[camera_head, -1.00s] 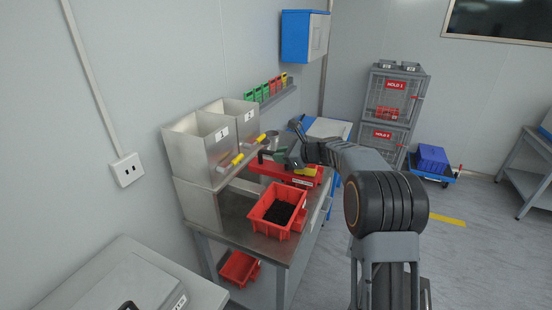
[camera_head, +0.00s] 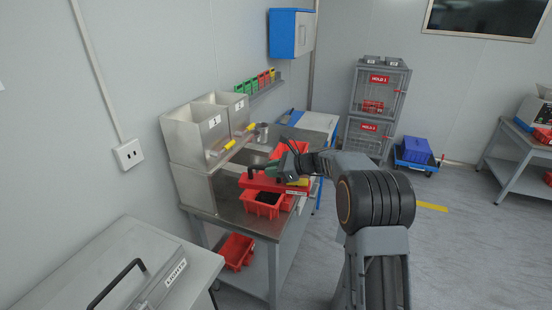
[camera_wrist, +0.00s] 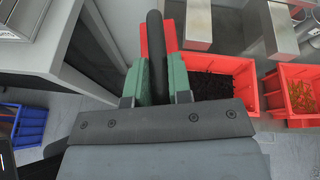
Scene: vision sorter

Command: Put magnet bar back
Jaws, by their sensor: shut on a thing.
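The magnet bar (camera_head: 262,181) is a long red bar with a label and a yellow part near its right end. My gripper (camera_head: 277,169) is shut on it from above and holds it over the near red bin (camera_head: 262,210). In the wrist view, the green fingers of my gripper (camera_wrist: 160,80) close on a black handle (camera_wrist: 155,45), with the red of the magnet bar (camera_wrist: 172,34) beyond it. The bar's underside is hidden, so its exact height above the bin is hard to tell.
The near bin holds black material. A second red bin (camera_head: 291,148) stands behind it and holds orange-brown parts in the wrist view (camera_wrist: 297,92). Steel hoppers (camera_head: 190,134) line the table's left side. A red bin (camera_head: 236,252) sits on the lower shelf.

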